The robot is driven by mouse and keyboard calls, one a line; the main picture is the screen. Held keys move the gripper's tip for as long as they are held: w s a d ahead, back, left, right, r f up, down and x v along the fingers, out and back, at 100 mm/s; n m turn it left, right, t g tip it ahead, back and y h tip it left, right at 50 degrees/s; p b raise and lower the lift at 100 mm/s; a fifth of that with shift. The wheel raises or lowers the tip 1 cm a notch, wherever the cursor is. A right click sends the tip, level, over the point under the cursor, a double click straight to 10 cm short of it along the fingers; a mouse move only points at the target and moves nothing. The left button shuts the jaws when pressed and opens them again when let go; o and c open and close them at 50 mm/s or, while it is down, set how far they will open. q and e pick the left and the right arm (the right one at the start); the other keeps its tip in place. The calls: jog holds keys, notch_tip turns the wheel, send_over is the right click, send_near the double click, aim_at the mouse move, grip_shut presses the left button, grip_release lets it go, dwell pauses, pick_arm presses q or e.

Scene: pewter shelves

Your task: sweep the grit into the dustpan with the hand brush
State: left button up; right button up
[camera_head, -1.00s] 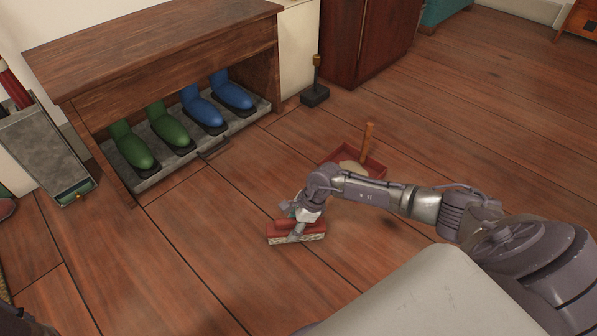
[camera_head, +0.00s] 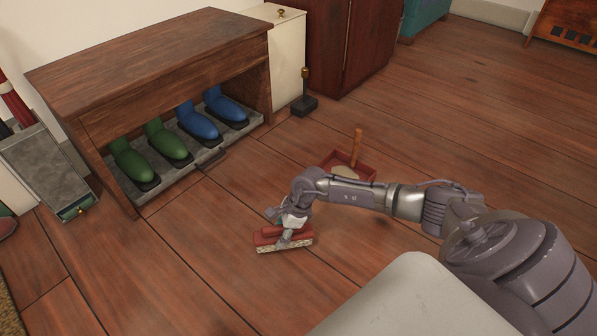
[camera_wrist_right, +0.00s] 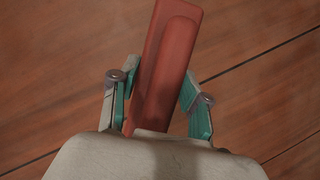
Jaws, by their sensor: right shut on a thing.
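The hand brush (camera_head: 266,236) has a red back and handle with pale bristles facing down. It is at or just above the floor; I cannot tell whether it touches. My right gripper (camera_head: 287,236) is shut on it. In the right wrist view the red brush (camera_wrist_right: 165,60) lies between the two fingers (camera_wrist_right: 160,100). The red dustpan (camera_head: 368,169) with its upright wooden handle stands on the floor behind my right forearm, which hides part of it. A pale patch of grit (camera_head: 343,171) shows in the dustpan. My left gripper is not in view.
A wooden bench (camera_head: 150,60) at the left holds green and blue shoes on a grey tray. A black-based post (camera_head: 304,104) stands beside a white cabinet (camera_head: 285,50) and a dark red-brown cabinet (camera_head: 352,45). A grey box (camera_head: 45,170) is far left. Floor between brush and bench is clear.

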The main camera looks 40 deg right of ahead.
aim_at(279, 226)
notch_tip(279, 226, up, 4)
jog(key=shift+f+p, duration=0.2)
jog(key=shift+p, duration=0.8)
jog(key=shift+r, duration=0.3)
